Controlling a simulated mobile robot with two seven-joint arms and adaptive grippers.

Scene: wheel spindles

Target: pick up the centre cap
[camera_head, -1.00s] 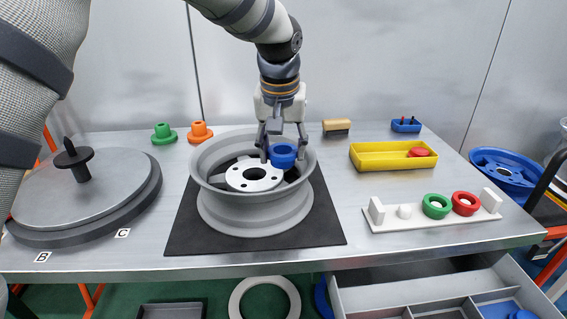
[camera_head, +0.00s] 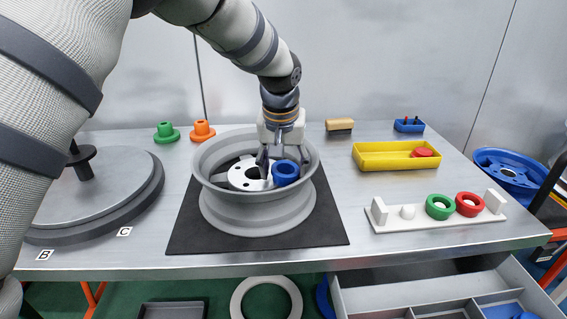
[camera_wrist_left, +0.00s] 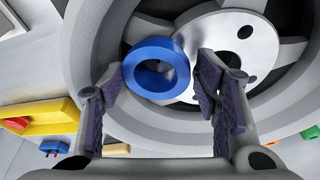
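I cannot tell for sure which piece is the centre cap; a red round piece (camera_head: 422,152) lies in the yellow tray (camera_head: 382,165), and it shows in the left wrist view (camera_wrist_left: 15,123). A blue ring (camera_head: 286,173) sits low inside the grey wheel (camera_head: 257,217), overlapping the right edge of the pale hub plate (camera_head: 240,177). My left gripper (camera_head: 284,160) is over the wheel, fingers apart. In the left wrist view the blue ring (camera_wrist_left: 157,70) appears between the spread fingers, nearer the left one, with a gap visible at the right finger. My right gripper is out of view.
The wheel rests on a black mat (camera_head: 330,236). A white rack (camera_head: 440,220) holds green (camera_head: 439,206) and red (camera_head: 469,204) rings. An open drawer is below.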

